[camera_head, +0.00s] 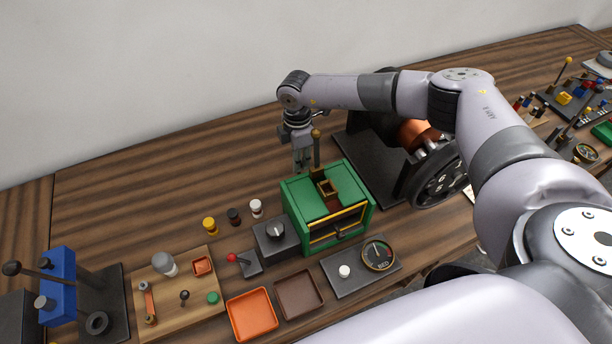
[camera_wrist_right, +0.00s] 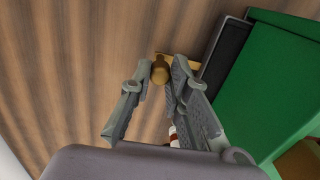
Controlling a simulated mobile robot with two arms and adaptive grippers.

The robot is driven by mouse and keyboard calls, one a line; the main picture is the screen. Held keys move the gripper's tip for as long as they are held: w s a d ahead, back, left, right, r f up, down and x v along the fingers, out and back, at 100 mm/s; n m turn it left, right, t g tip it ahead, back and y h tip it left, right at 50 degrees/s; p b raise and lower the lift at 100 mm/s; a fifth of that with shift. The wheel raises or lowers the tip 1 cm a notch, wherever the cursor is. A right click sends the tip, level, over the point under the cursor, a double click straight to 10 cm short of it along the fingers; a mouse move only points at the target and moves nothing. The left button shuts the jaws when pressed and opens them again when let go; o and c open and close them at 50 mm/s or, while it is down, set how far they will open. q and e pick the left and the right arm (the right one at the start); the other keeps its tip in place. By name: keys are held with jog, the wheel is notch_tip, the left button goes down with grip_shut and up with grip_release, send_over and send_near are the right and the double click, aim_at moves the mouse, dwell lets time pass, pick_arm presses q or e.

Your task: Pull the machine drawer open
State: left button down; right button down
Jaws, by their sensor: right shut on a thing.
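The green machine (camera_head: 352,187) stands in the middle of the wooden table, with a yellow-framed front opening. In the right wrist view its green wall (camera_wrist_right: 272,88) fills the right side. A dark drawer-like part (camera_wrist_right: 226,58) shows along that wall, with a brass plate and a brass knob (camera_wrist_right: 159,71) at its end. My right gripper (camera_head: 302,166) is at the far left side of the machine, pointing down. In the wrist view its fingers (camera_wrist_right: 160,82) are closed around the brass knob. My left gripper is out of view.
A grey block with a dial knob (camera_head: 275,236) stands left of the machine. Several small pegs (camera_head: 233,216), an orange tray (camera_head: 252,314) and a brown tray (camera_head: 318,291) are nearby. A large dark wheel (camera_head: 437,181) stands at the right. Table behind my gripper is clear.

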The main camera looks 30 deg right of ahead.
jog(key=shift+w+b, duration=0.3)
jog(key=shift+w, duration=0.9)
jog(key=shift+w+d, duration=0.1)
jog(key=c, duration=1.5)
grip_release()
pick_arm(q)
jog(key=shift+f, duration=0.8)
